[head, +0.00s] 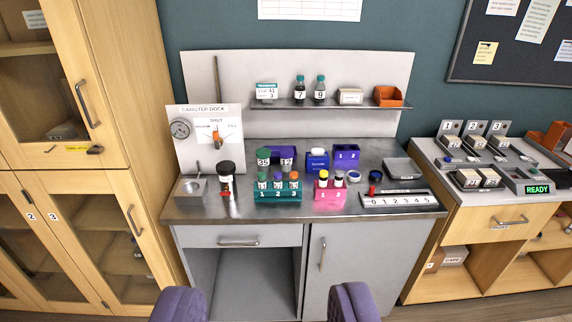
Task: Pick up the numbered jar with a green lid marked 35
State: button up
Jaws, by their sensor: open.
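A jar with a green lid marked 35 (263,156) stands on the grey bench, behind the left part of a teal rack (278,196). The rack and its vials hide its lower part. A similar jar with a purple top (287,160) is close beside it on the right; its label looks like 37, but is small. My gripper (268,300) shows as two purple fingers at the bottom edge, spread wide apart and empty. It is well in front of the bench, far from the jar.
The teal rack holds vials numbered 1 to 3. A dark-capped jar (225,178) is at the left. A shelf (325,105) hangs above the back.

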aim_at(263, 155)
jog(key=i+l, duration=0.1)
jog(key=i, duration=0.45)
jog(key=i+u, duration=0.15)
jog(key=i, duration=0.35)
jog(key=i+l, duration=0.2)
jog(key=i, duration=0.3)
jog(key=i+l+u, duration=0.15)
jog(key=i, duration=0.4)
jog(key=i+l, duration=0.25)
jog(key=i, duration=0.25)
jog(key=j+u, duration=0.05)
